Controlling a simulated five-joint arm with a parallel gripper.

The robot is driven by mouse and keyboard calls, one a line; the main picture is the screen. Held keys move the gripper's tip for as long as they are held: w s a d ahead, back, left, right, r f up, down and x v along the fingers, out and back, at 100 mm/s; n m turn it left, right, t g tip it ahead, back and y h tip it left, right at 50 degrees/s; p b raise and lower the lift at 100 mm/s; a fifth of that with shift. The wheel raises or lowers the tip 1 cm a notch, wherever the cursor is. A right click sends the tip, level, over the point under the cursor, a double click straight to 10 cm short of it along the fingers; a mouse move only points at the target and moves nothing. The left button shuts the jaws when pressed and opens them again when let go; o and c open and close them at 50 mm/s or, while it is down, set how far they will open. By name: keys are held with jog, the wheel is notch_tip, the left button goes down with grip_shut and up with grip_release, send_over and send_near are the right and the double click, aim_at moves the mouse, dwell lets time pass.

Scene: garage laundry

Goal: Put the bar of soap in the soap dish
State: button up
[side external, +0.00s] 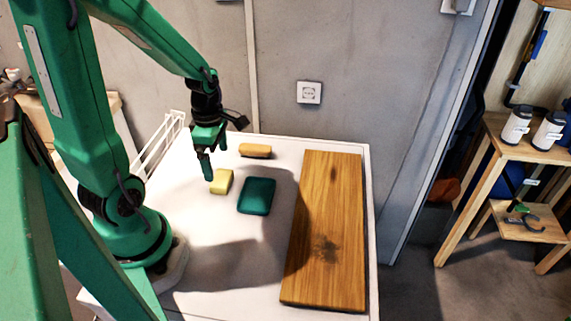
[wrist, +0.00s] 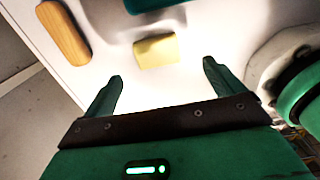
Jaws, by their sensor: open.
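The bar of soap (side external: 222,181) is a pale yellow block lying on the white table. In the wrist view the soap (wrist: 156,51) lies just beyond the fingertips, roughly centred between them. A dark teal rounded rectangle (side external: 257,196), which looks like the soap dish, lies just right of the soap, apart from it. Its edge shows at the top of the wrist view (wrist: 150,4). Nothing is seen on it. My gripper (side external: 208,171) is open and empty, pointing down close to the soap's left upper side; the fingers (wrist: 162,74) are spread apart. Whether they touch the table is unclear.
An orange-brown wooden block, perhaps a brush (side external: 255,151), lies behind the soap. A long wooden board (side external: 325,225) covers the table's right side. A white wire rack (side external: 160,145) stands at the left edge. The table's front middle is clear. A grey wall (side external: 350,100) rises behind.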

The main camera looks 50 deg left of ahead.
aim_at(221, 177)
jog(key=shift+f, duration=1.05)
jog(key=shift+f, duration=0.15)
jog(key=shift+w+f, duration=0.15)
jog(key=shift+f, duration=1.1)
jog(key=shift+w+f, duration=0.1)
jog(key=shift+f, duration=1.1)
jog(key=c, duration=1.2)
jog(key=shift+r, duration=0.2)
jog(key=shift+a+r, duration=0.1)
jog(key=shift+r, duration=1.75)
jog(key=s+d+r, duration=0.1)
jog(key=d+r, duration=0.6)
jog(key=d, duration=0.4)
jog(key=shift+d, duration=0.35)
